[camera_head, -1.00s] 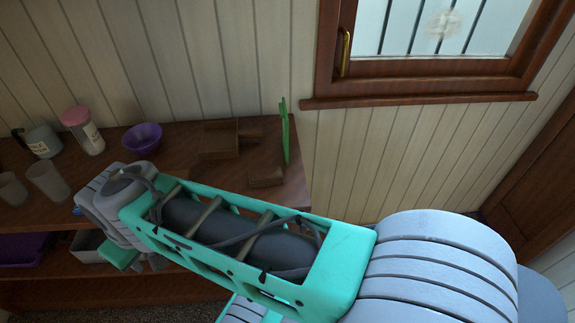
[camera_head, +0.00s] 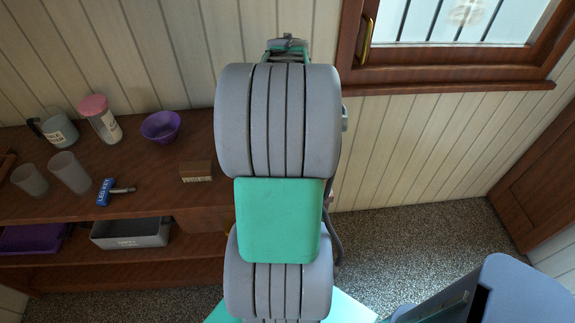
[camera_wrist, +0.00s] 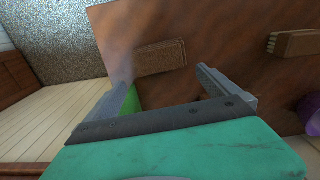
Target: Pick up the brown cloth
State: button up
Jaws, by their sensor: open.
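A brown, folded, block-like piece that looks like the brown cloth (camera_wrist: 160,58) lies on the wooden top in the wrist view, near the top's edge. My gripper (camera_wrist: 162,77) is open above the top, fingers apart. The cloth shows between and just beyond the fingertips, with nothing held. I cannot tell how high the fingers are above it. In the head view my arm hides both the gripper and the cloth.
A green object (camera_wrist: 133,97) is close to the left finger. A brown block with a pale ribbed side (camera_head: 196,172) lies left of my arm. A purple bowl (camera_head: 161,127), a pink-lidded jar (camera_head: 101,118) and cups stand farther left. A window (camera_head: 450,40) is right.

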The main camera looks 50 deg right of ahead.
jog(key=f, duration=0.4)
jog(key=f+p, duration=0.1)
jog(key=f, duration=0.1)
jog(key=shift+a, duration=0.25)
jog(key=c, duration=1.2)
jog(key=shift+o, duration=0.2)
jog(key=shift+r, duration=0.1)
